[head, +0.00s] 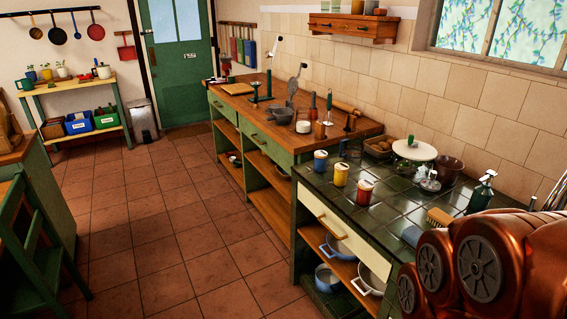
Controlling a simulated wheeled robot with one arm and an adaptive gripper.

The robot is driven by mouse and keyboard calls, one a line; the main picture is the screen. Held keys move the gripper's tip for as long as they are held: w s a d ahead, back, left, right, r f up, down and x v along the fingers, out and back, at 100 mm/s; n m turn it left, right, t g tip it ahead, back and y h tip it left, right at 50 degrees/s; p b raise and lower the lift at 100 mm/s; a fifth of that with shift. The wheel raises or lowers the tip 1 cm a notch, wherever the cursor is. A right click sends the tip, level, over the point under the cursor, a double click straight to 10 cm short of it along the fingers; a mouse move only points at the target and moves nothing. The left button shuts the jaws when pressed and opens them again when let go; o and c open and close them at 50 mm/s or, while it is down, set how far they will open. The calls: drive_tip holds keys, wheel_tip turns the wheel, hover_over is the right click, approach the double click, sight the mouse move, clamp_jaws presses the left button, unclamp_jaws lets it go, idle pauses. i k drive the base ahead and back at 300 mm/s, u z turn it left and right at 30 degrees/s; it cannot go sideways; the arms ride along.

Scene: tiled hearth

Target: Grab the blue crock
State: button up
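A blue crock (320,167) with a pale top stands upright on the dark green tiled counter (385,208), near its far left end. A yellow crock (341,177) and a red crock (364,195) stand in a row with it, nearer to me along the front edge. The blue crock is in plain view. My orange arm fills the lower right corner, folded close to the camera. My gripper is not in view, so I cannot see whether it is open or shut.
A white cake stand (413,149), a brown pot (448,168), a spray bottle (481,192) and a brush (439,217) stand on the counter. A wood-topped counter (283,115) continues beyond. The tiled floor (190,235) on the left is clear. A green chair (42,255) stands far left.

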sight(320, 157)
drive_tip(key=z, duration=0.05)
drive_tip(key=i, duration=0.55)
drive_tip(key=u, duration=0.55)
drive_tip(key=i, duration=0.8)
drive_tip(key=u, duration=0.7)
